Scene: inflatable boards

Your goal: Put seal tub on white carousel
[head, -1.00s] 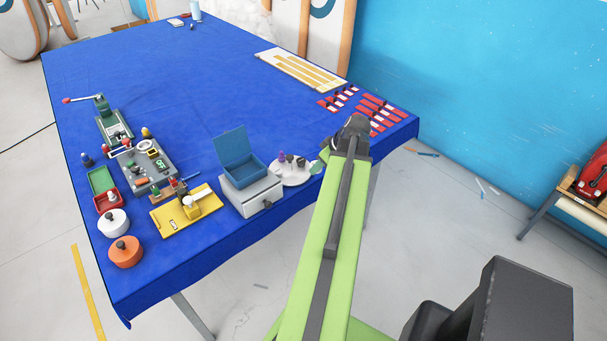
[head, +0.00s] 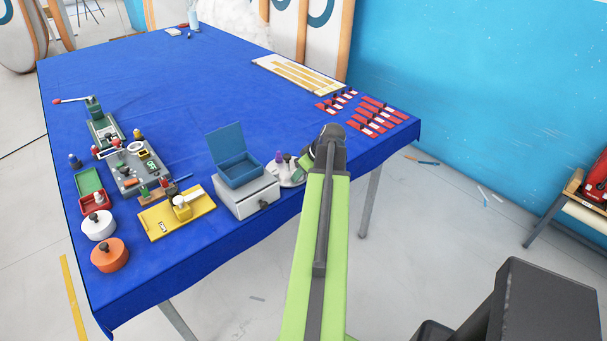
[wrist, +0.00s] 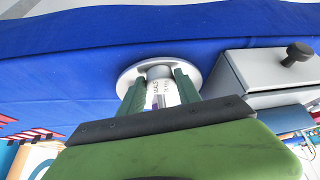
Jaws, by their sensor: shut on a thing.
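The white carousel (head: 288,183) is a round disc near the table's front edge, just right of a grey drawer box. A purple-topped item (head: 279,157) and a dark-topped item stand on it. My gripper (head: 304,162) is over its right side and hides part of it. In the wrist view, my gripper (wrist: 162,84) has its green fingers shut on a small pale tub with a printed label, the seal tub (wrist: 160,94). The tub lines up with the carousel disc (wrist: 129,82) beyond it. I cannot tell whether it touches the disc.
The grey drawer box (head: 246,197) with an open blue box (head: 238,170) stands close left of the carousel. A yellow board (head: 170,220) lies further left. Red-and-white strips (head: 372,117) lie at the table's right corner. The blue table's middle is clear.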

